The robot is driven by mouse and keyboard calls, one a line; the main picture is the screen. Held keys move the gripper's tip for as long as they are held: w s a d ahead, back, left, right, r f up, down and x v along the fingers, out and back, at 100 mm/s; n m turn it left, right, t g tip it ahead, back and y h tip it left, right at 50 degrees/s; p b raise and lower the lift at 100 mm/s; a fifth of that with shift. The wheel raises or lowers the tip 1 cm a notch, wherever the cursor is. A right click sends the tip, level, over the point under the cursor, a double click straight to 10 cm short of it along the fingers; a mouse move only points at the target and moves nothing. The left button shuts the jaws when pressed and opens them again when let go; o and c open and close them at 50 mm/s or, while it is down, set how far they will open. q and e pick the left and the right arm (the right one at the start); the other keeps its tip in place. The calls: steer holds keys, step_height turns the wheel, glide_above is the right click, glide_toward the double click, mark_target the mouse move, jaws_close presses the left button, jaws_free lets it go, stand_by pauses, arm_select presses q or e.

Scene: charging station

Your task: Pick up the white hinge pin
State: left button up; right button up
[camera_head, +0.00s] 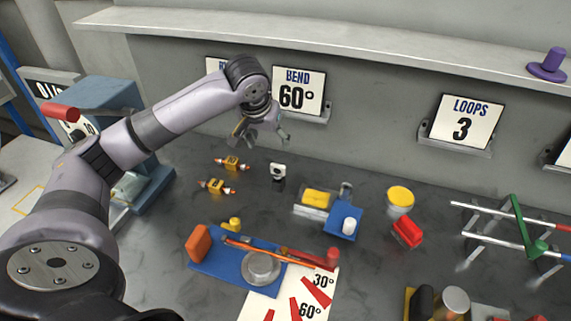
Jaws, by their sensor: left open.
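A small white cylinder (348,226), which looks like the white hinge pin, stands on a blue plate (340,232) at the middle right of the worktop. My left gripper (262,135) is open and empty. It hangs high near the back wall, up and to the left of the white pin and well apart from it. My right gripper is not in view.
A yellow-topped block (316,198) sits beside the blue plate. A yellow-topped can (400,197) and a red block (407,232) stand to the right. A blue board (226,268) with a metal disc lies in front. A shelf (330,32) juts out above.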

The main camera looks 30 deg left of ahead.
arm_select(q)
glide_toward(277, 166)
steer(key=p+x, duration=0.1)
steer(key=x, duration=0.4)
steer(key=shift+w, duration=0.1)
steer(key=shift+w+a+f, duration=0.1)
steer(key=shift+w+f, duration=0.05)
steer(key=shift+f, duration=0.4)
steer(key=p+x, duration=0.1)
steer(key=x, duration=0.3)
steer(key=shift+w+f, duration=0.3)
steer(key=shift+f, duration=0.25)
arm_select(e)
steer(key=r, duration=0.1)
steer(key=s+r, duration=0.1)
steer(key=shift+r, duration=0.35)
arm_select(q)
steer(key=shift+c, duration=0.3)
steer(key=c, duration=1.2)
